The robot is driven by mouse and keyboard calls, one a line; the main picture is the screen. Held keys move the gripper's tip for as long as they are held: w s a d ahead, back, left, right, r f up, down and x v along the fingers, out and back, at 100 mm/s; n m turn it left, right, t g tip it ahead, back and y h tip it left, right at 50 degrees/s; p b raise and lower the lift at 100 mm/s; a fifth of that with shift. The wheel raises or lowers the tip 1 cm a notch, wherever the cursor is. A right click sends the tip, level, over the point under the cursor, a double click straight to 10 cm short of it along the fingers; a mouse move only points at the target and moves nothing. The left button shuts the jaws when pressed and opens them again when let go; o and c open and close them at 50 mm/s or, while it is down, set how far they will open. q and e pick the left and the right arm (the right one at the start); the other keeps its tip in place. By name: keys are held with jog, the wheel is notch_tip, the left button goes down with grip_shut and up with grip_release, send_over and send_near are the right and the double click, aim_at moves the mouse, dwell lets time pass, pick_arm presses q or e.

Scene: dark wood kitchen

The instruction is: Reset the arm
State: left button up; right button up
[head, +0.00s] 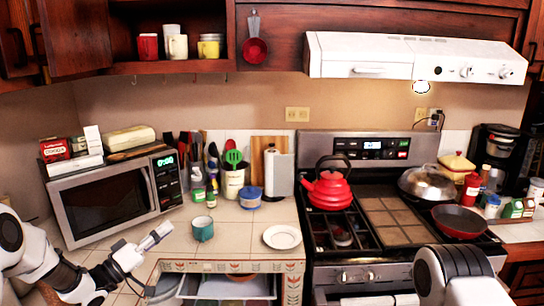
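My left gripper (159,235) is in the head view at the lower left, with its arm coming in from the left edge. It points up and to the right above the counter, below the microwave and left of a teal mug. I see nothing held in it, but it is too small and side-on to tell whether its fingers are open or shut. My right arm (432,277) shows at the bottom right, in front of the stove. Its gripper is not visible.
A teal mug (202,229) and a white plate (282,237) stand on the counter near an open drawer (230,287). A microwave (105,203) is at the left. The stove holds a red kettle (329,189), a red pan (459,221) and a lidded pan (424,182).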

pick_arm(q)
jog(key=s+d+f+n+g+y+b, duration=0.1)
jog(key=s+d+f+y, duration=0.15)
jog(key=f, duration=0.55)
jog(key=s+d+f+n+g+y, duration=0.1)
jog(key=s+d+f+n+y, duration=0.15)
jog(key=f, duration=0.45)
jog(key=s+d+f+g+y+b, duration=0.1)
jog(key=s+d+f+g+y, duration=0.1)
jog(key=s+f, duration=0.6)
jog(key=s+d+f+g+y, duration=0.25)
jog(key=s+f, duration=0.35)
jog(key=f, duration=0.4)
jog(key=s+a+f+m+g+y, duration=0.2)
jog(key=s+g, duration=0.3)
jog(key=s, duration=0.8)
jog(key=s+a+f+m+g+y, duration=0.2)
jog(key=s+a+g, duration=0.2)
jog(key=s, duration=0.8)
jog(key=shift+s+f+g, duration=0.35)
jog(key=shift+f, duration=0.05)
